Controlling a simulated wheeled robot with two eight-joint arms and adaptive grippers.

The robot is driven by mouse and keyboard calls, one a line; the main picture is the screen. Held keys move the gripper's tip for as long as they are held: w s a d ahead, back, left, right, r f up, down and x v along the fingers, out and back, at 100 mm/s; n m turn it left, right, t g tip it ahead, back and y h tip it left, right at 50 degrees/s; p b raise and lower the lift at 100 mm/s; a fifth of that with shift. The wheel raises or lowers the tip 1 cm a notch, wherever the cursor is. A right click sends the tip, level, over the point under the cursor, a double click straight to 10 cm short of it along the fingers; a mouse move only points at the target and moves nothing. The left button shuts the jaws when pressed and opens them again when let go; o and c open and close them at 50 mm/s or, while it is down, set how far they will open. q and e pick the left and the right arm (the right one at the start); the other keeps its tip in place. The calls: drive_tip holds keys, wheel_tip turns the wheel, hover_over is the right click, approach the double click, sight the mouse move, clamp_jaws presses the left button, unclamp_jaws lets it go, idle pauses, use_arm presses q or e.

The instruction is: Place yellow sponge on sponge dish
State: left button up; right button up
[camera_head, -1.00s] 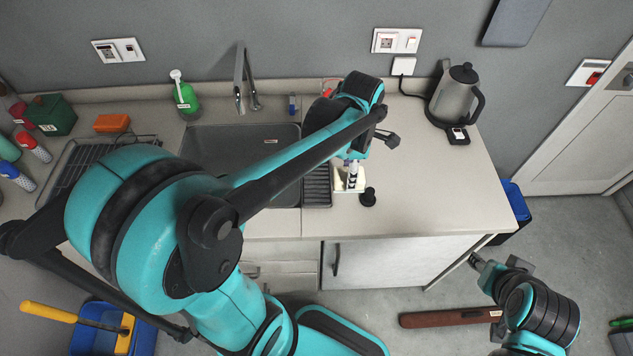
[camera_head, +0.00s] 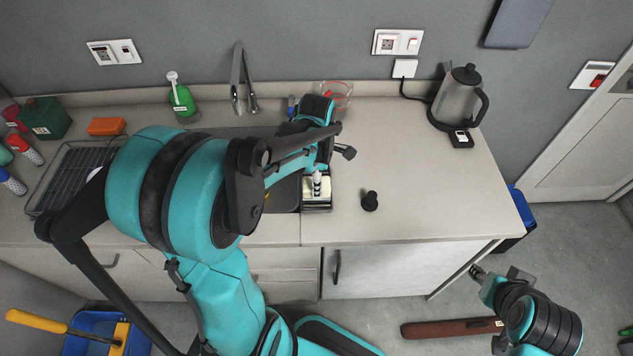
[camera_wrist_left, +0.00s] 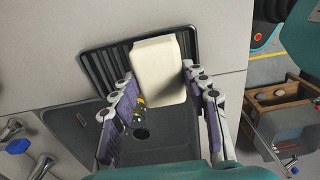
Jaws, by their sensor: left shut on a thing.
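The pale cream-yellow sponge (camera_head: 317,188) is held between the fingers of my left gripper (camera_head: 318,176). In the left wrist view the sponge (camera_wrist_left: 158,68) sits between the two fingertips (camera_wrist_left: 160,74), over a dark ribbed dish (camera_wrist_left: 101,69) beside the sink. The dish's front edge (camera_head: 317,208) shows below the sponge in the head view. I cannot tell whether the sponge touches the dish. My left arm hides part of the sink and dish. My right gripper (camera_head: 479,273) is off the counter at lower right, too small to tell whether open or shut.
A black stopper-like knob (camera_head: 370,201) stands right of the dish. A clear glass bowl (camera_head: 337,94) and faucet (camera_head: 239,82) are behind. A kettle (camera_head: 457,96) stands at the right back. The counter between knob and kettle is clear.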

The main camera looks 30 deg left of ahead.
use_arm(q)
drive_tip(key=o, duration=1)
drive_tip(key=shift+f, duration=0.1)
wheel_tip(320, 180, up, 11)
drive_tip(key=p, duration=0.3)
drive_tip(key=s+d+m+t, duration=0.2)
drive_tip(key=s+d+m, duration=0.1)
drive_tip(key=m, duration=0.5)
drive_tip(key=s+d+r+m+t, duration=0.1)
drive_tip(key=s+d+m+t, duration=0.1)
drive_tip(key=m, duration=0.6)
drive_tip(key=s+d+m+t, duration=0.3)
drive_tip(key=d+m, duration=0.1)
drive_tip(key=m, duration=0.4)
drive_tip(key=shift+s+r+p, duration=0.3)
